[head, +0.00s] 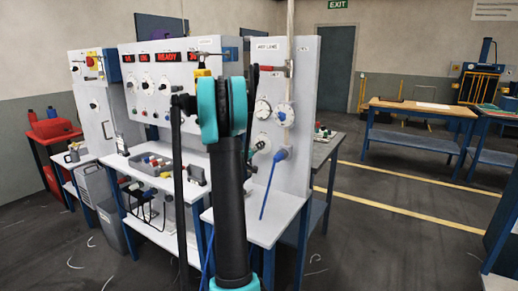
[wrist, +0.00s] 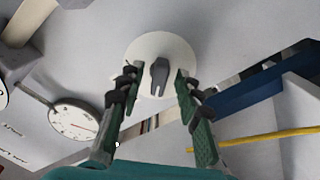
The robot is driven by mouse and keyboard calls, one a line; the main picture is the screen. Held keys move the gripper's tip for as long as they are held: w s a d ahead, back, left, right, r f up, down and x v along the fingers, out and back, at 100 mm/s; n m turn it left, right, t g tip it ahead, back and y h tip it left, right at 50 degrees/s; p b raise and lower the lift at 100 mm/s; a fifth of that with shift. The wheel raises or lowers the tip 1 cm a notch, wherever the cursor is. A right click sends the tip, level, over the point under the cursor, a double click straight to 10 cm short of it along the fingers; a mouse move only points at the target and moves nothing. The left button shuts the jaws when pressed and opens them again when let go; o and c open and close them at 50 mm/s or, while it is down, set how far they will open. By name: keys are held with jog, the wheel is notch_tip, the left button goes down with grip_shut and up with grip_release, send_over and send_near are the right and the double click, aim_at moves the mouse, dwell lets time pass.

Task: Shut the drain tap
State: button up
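In the wrist view a grey knob (wrist: 159,75) with a narrow grip stands on a round white plate (wrist: 180,50) fixed to a pale panel. Its grip points roughly up and down in the picture. No label on it is readable, so I cannot tell for sure that it is the drain tap. My gripper (wrist: 157,73) is open, with one finger on each side of the knob and visible gaps between. I cannot tell whether the tips reach its depth. In the head view my arm hides part of the panels, and the fingers cannot be made out.
A round gauge (wrist: 74,121) is left of the knob, and a yellow hose or cable (wrist: 265,137) runs at the right. In the head view, a grey bin of parts (head: 152,164) stands on the bench. A blue fitting (head: 280,155) is on the right panel.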

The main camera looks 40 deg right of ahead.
jog(key=v, duration=0.6)
jog(key=shift+s+a, duration=0.15)
jog(key=shift+a, duration=0.1)
dwell(0.3)
jog(key=s+a+f+n+y, duration=0.1)
jog(key=s+a+f+y, duration=0.4)
jog(key=a, duration=0.8)
jog(key=s+a+f+n+g+y, duration=0.1)
jog(key=s+a+f+n+y, duration=0.1)
jog(key=s+a+f+y, duration=0.3)
jog(key=s+a+f+n+g+y, duration=0.1)
jog(key=s+a+f+y, duration=0.5)
jog(key=s+a, duration=1)
jog(key=a+f, duration=0.3)
jog(key=a, duration=0.3)
jog(key=shift+s+f, duration=0.25)
jog(key=shift+f, duration=0.1)
